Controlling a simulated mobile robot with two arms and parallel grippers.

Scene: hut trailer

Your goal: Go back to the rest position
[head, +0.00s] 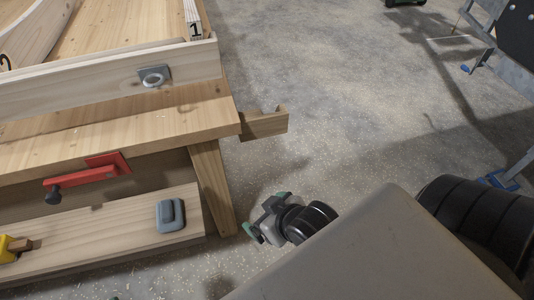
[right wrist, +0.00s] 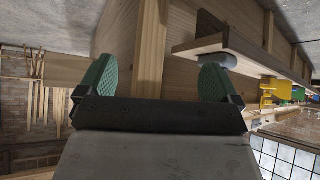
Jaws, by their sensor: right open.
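My right gripper (head: 263,222) is low beside the right end of the wooden workbench (head: 190,120), just right of its leg (head: 212,185). In the right wrist view its two green-padded fingers (right wrist: 157,80) stand wide apart with nothing held between them. A bench leg (right wrist: 152,45) and the bench's wood lie behind them in that view. My left gripper is not seen in either view.
A lower shelf (head: 110,235) holds a grey-blue block (head: 171,215) and a yellow tool (head: 12,247). A red clamp (head: 90,175) hangs on the bench's front. A wooden piece (head: 265,123) juts from the bench's end. Open floor (head: 350,110) lies to the right, with a metal frame (head: 480,55) beyond.

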